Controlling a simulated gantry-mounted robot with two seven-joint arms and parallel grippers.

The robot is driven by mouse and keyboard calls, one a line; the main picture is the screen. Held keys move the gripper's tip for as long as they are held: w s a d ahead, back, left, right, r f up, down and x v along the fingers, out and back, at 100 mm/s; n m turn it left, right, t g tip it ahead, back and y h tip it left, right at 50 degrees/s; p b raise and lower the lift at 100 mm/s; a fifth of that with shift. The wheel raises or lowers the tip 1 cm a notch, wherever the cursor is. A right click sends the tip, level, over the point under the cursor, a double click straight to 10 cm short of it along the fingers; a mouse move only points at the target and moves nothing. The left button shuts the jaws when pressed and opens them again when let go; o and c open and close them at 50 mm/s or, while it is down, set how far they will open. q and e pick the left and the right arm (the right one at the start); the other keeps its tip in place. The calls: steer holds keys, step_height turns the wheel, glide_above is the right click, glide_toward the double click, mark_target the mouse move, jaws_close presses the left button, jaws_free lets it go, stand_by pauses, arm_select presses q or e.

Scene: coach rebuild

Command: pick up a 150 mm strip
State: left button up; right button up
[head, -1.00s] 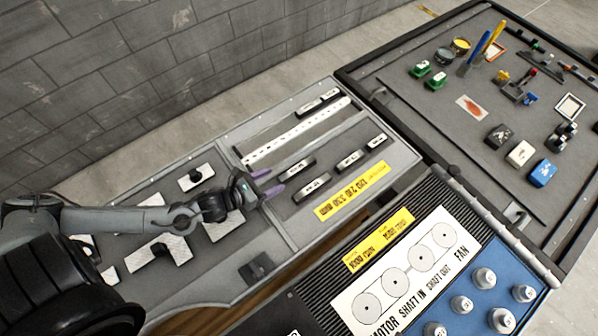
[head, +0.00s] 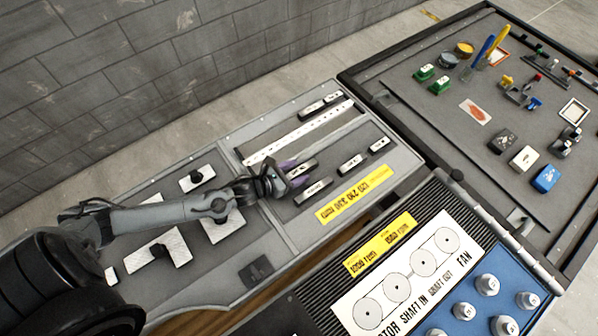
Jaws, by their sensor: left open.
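Several short dark strips with white labelled faces lie in the grey tray (head: 232,150); their lettering is too small to read, so I cannot tell which is 150 mm. One strip (head: 304,167) lies right at my left gripper (head: 293,173), whose purple fingers are open and reach around or just above its near end; I cannot tell if they touch it. Another strip (head: 314,190) lies just below it in the picture. Two more strips (head: 350,164) (head: 379,145) lie to the right. My right gripper is out of view.
A yellow label (head: 343,202) lies in front. A dark table (head: 440,110) with small parts stands right.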

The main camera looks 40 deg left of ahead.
arm_select(q)
steer(key=shift+c, duration=0.3)
steer(key=c, duration=1)
